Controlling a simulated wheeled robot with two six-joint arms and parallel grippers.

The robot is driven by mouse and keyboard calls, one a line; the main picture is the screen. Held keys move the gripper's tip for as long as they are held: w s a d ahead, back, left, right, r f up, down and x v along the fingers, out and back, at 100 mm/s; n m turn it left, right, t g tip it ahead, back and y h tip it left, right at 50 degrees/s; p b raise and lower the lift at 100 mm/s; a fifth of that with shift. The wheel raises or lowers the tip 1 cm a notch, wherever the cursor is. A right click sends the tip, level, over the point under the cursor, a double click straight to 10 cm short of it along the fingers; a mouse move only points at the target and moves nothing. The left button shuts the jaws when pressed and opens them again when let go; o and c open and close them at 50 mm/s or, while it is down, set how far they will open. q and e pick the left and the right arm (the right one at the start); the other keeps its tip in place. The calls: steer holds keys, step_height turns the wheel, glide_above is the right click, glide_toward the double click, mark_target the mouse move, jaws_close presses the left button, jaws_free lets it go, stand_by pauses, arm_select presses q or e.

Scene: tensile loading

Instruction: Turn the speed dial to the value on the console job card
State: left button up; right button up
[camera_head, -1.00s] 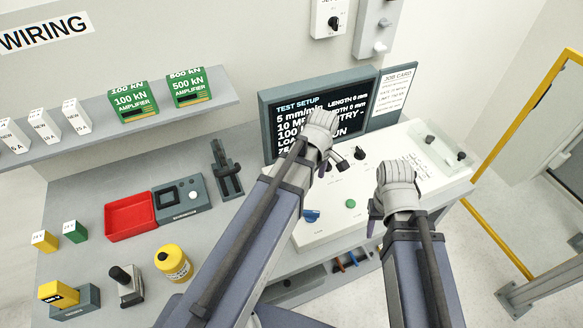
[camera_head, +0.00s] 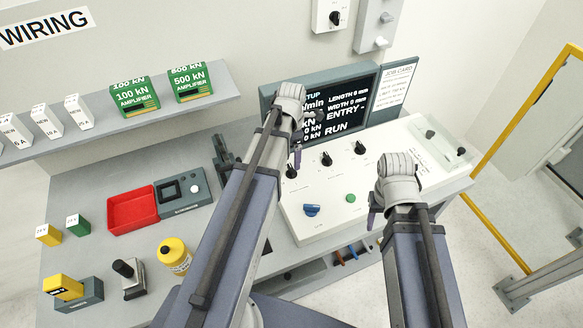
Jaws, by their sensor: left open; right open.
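The white console (camera_head: 330,235) carries three black dials in a slanting row: a left dial (camera_head: 291,171), a middle dial (camera_head: 326,159) and a right dial (camera_head: 360,147). Their labels are too small to read, so I cannot tell which is the speed dial. The job card (camera_head: 396,85) stands right of the screen; its lines are too small to read surely. My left gripper (camera_head: 297,157) is open near the left dial, its fingers mostly hidden by its wrist. My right gripper (camera_head: 376,210) is open above the console's front right, apart from the dials.
The dark screen (camera_head: 347,112) behind the console shows setup text, partly hidden by my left wrist. A blue knob (camera_head: 312,210) and a green button (camera_head: 350,198) sit on the console front. A red tray (camera_head: 130,223) and a grey device (camera_head: 181,194) lie left.

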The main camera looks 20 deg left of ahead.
mark_target(292, 168)
arm_select(q)
step_height(292, 168, down, 7)
steer(key=b, duration=0.6)
steer(key=shift+r, duration=0.1)
steer(key=c, duration=1.4)
